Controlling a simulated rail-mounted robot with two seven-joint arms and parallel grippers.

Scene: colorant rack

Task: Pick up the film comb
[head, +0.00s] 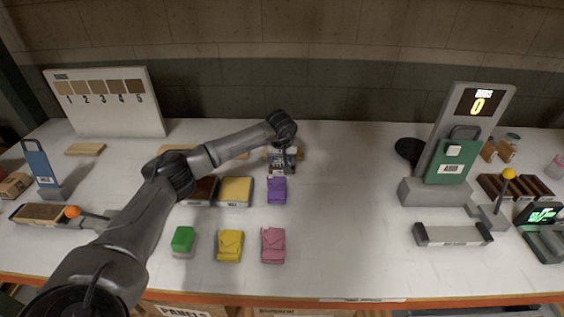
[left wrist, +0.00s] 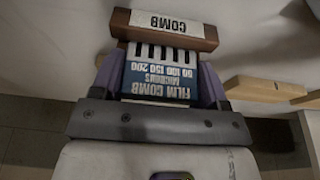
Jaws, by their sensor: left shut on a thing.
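The film comb (left wrist: 157,78) is a blue plate with white lettering and light teeth. In the left wrist view it sits between the two fingers of my left gripper (left wrist: 157,85), which is shut on it. Its toothed end meets a brown holder (left wrist: 166,29) with a white COMB label; I cannot tell whether the teeth still rest in it. In the head view my left gripper (head: 282,160) reaches down at the back middle of the table and mostly hides the comb. My right gripper is not in view.
A purple block (head: 277,190) and a yellow-topped box (head: 235,191) stand just in front of my left gripper. Green, yellow and pink blocks (head: 273,245) line the front. A sample board (head: 105,103) stands back left. The table between the blocks and the right-hand stand (head: 455,135) is clear.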

